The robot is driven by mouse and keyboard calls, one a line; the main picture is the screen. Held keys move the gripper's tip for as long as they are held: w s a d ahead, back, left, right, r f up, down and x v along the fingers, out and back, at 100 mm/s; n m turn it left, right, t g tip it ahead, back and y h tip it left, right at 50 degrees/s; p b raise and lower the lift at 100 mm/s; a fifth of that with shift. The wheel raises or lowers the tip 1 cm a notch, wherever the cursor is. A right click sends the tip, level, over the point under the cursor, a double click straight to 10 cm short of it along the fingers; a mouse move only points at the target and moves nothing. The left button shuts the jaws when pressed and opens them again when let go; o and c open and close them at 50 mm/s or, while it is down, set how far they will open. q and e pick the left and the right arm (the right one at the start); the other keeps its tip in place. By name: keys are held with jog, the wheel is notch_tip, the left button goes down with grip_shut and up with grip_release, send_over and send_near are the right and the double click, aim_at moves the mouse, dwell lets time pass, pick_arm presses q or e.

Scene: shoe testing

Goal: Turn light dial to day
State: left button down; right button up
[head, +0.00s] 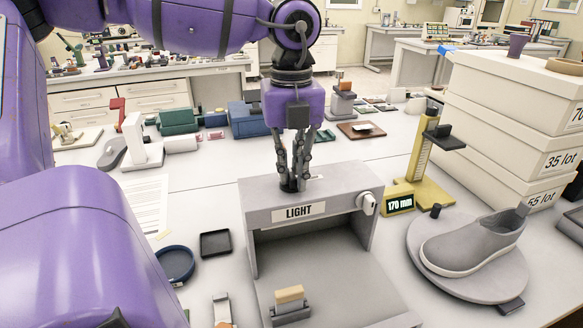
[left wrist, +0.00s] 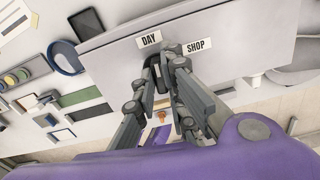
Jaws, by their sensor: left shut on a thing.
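The grey light box (head: 320,188) stands in the middle of the table, with a LIGHT label (head: 298,212) on its front. In the left wrist view its top (left wrist: 235,22) carries a DAY label (left wrist: 149,39) and a SHOP label (left wrist: 196,44). My left gripper (head: 292,182) points straight down onto the box top. It also shows in the left wrist view (left wrist: 163,62), shut on the dark light dial (left wrist: 162,76) beside the labels. The fingers hide most of the dial, so I cannot tell its exact setting. My right gripper is not in view.
A white knob (head: 367,203) sticks out at the box's front right. A grey shoe (head: 474,243) rests on a round stand (head: 484,286) to the right, near a yellow gauge (head: 424,160). Stacked boxes (head: 500,115) stand behind. A black tray (head: 215,244) lies left.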

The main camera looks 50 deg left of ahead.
aim_at(291, 173)
pick_arm(q)
jog(key=shift+n, duration=0.6)
jog(key=c, duration=1.8)
grip_release()
notch_tip(291, 173, up, 12)
